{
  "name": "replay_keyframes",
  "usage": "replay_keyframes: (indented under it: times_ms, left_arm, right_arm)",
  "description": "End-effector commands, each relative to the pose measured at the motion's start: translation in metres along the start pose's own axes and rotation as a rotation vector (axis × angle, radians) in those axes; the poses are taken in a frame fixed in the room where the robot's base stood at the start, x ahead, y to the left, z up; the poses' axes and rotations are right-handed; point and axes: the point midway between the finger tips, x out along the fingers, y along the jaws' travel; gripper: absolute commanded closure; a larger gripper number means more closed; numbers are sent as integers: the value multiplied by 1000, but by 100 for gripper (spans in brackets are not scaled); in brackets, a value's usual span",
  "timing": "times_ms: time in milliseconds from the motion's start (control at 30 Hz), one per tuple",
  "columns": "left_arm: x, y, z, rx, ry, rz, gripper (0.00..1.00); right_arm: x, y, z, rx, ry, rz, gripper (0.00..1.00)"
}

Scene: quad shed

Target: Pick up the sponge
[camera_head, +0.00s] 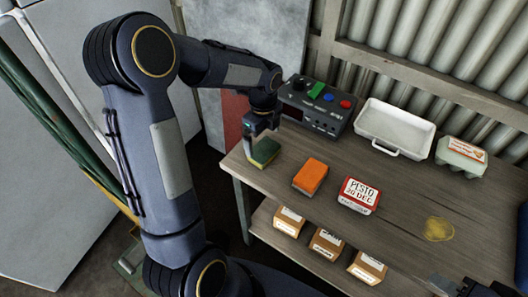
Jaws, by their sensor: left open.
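A sponge (265,152) with a green top and a yellow lower part lies at the left edge of the wooden table (400,215). My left gripper (258,138) is open, pointing down right at the sponge. One finger shows by the sponge's left side, and the gripper hides part of its far end. I cannot tell whether the fingers touch it. Part of my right gripper (466,287) shows at the bottom right edge, far from the sponge; its jaws are not clear.
Behind stand a control box (316,106) with coloured buttons, a white tray (395,127) and an egg carton (461,156). A yellow stain (438,229) marks bare tabletop.

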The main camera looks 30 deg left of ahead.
Motion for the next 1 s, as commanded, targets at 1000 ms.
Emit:
replay_keyframes:
  times_ms: [1000]
  left_arm:
    - [58,-4,-1,-4,1,-1,36]
  right_arm:
    - [-2,-1,-1,0,0,0,64]
